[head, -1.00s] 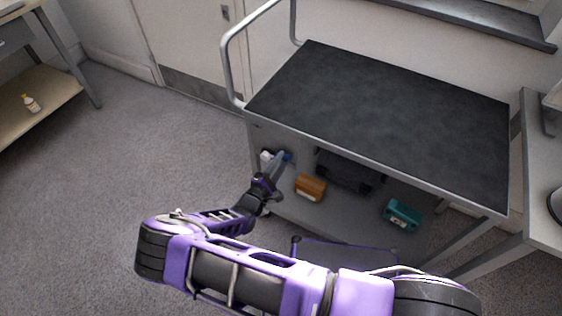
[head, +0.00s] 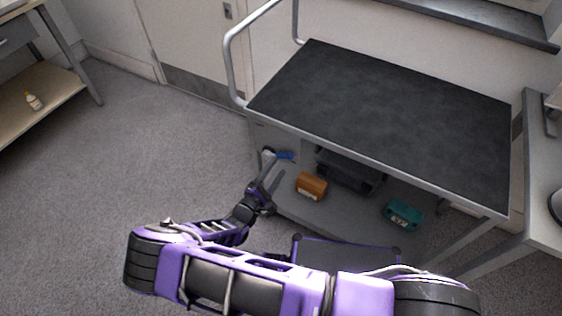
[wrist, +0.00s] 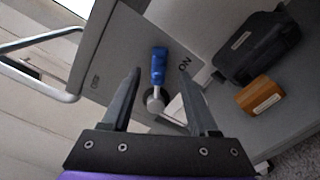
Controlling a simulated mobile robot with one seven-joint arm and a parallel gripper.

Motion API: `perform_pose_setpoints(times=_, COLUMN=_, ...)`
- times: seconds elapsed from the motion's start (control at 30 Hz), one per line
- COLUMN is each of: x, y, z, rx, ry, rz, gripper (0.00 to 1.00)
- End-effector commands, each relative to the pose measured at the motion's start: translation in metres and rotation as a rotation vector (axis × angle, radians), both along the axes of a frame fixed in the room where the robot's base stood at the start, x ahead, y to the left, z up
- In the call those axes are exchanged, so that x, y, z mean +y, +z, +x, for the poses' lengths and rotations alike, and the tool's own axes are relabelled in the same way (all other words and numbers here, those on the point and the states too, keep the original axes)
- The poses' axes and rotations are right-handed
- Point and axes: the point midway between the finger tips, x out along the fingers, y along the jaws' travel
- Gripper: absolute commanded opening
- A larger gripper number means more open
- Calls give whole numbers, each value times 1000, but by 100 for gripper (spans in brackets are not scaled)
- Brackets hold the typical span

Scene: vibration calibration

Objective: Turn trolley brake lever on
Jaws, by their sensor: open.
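The trolley (head: 385,118) has a dark top, a lower shelf and a grey end panel. Its brake lever (wrist: 158,68) has a blue handle and a metal stem, on the panel in the wrist view. An "ON" mark is right of the handle and a fainter mark, probably "OFF", is left. The handle points up the picture, nearer the "ON" mark. The blue handle also shows in the head view (head: 285,155). My gripper (wrist: 160,82) is open, its fingers to either side of the lever in the picture. I cannot tell whether they touch it.
An orange box (head: 311,186), a dark case (head: 348,172) and a teal box (head: 403,215) sit on the lower shelf. A metal push handle (head: 232,62) rises at the trolley's left end. Floor left of the trolley is clear.

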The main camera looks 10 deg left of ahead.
Motion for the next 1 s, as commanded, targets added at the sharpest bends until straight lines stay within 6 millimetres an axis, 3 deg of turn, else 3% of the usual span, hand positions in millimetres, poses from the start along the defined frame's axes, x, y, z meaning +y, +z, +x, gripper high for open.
perform_pose_setpoints(times=0.3, x=28, y=0, z=-75, rx=2, ry=3, rz=2, gripper=60)
perform_pose_setpoints(times=0.5, x=40, y=0, z=-108, rx=1, ry=1, rz=3, gripper=60)
perform_pose_setpoints(times=0.7, x=45, y=0, z=-123, rx=0, ry=0, rz=2, gripper=60)
perform_pose_setpoints(times=1.0, x=45, y=0, z=-124, rx=0, ry=0, rz=2, gripper=60)
